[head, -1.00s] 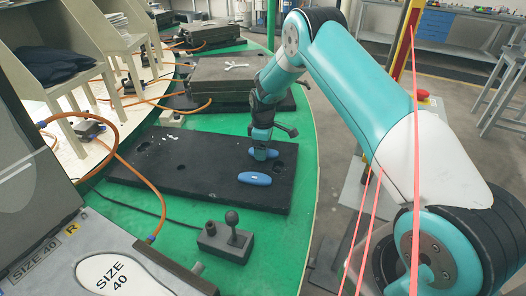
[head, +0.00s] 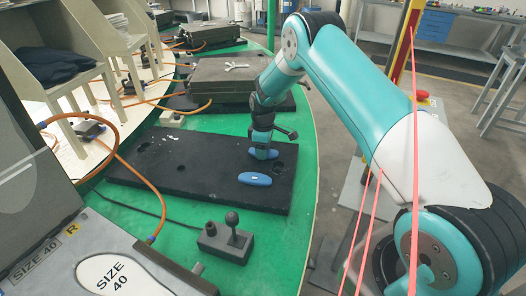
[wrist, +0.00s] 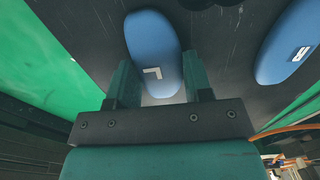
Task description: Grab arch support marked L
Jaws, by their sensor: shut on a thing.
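Two blue oval arch supports are on the black board (head: 140,170). The one with a white L mark (wrist: 153,40) is between the two fingers of my gripper (wrist: 158,82) in the wrist view; my gripper is shut on it. In the head view this arch support (head: 272,154) shows only partly beneath my gripper (head: 262,148), at the board's right part, and appears still at board level. The other arch support (head: 254,179) lies free, nearer the camera. In the wrist view it (wrist: 290,42) is at the right, and its white mark is hard to read.
A small black box with a ball-topped lever (head: 232,232) stands on the green table (head: 275,255) in front of the board. Grey moulds (head: 225,78) are stacked behind. An orange hose (head: 150,190) lies across the left. The board has dark round holes.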

